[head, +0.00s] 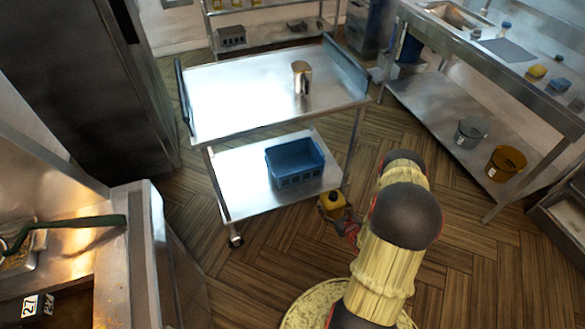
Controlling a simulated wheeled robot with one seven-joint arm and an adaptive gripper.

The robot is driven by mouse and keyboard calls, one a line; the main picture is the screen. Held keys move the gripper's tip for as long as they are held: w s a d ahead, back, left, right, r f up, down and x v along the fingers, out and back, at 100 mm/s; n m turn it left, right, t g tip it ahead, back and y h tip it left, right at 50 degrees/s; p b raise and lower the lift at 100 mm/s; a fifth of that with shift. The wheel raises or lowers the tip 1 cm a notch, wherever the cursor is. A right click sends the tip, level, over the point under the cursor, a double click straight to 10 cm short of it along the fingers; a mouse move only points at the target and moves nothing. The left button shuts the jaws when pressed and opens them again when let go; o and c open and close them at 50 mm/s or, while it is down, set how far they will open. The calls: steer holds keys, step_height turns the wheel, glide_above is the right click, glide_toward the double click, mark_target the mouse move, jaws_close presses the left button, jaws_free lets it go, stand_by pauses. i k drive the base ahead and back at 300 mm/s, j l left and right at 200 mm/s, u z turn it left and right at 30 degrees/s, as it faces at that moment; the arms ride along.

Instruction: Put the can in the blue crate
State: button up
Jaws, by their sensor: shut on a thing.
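The blue crate (300,178) stands on the lower shelf of a steel cart, near the shelf's right side. It looks empty. My gripper (335,208) is low, just off the cart's right front corner, to the right of the crate and nearer to me. It is shut on a small yellow thing (332,199) that appears to be the can. Dark gripper parts cover some of it, so its full shape is hidden. The held can is apart from the crate, outside the shelf's edge.
The cart's top (240,95) lies above the crate and carries a metal jug (301,77). A steel table (440,100) on the right has a grey bucket (471,132) and an orange-brown bucket (505,163) on its lower shelf.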

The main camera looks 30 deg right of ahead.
mark_target(294, 168)
steer(key=i+l, duration=0.15)
steer(key=i, duration=0.3)
steer(key=i+l, duration=0.15)
steer(key=i, duration=0.25)
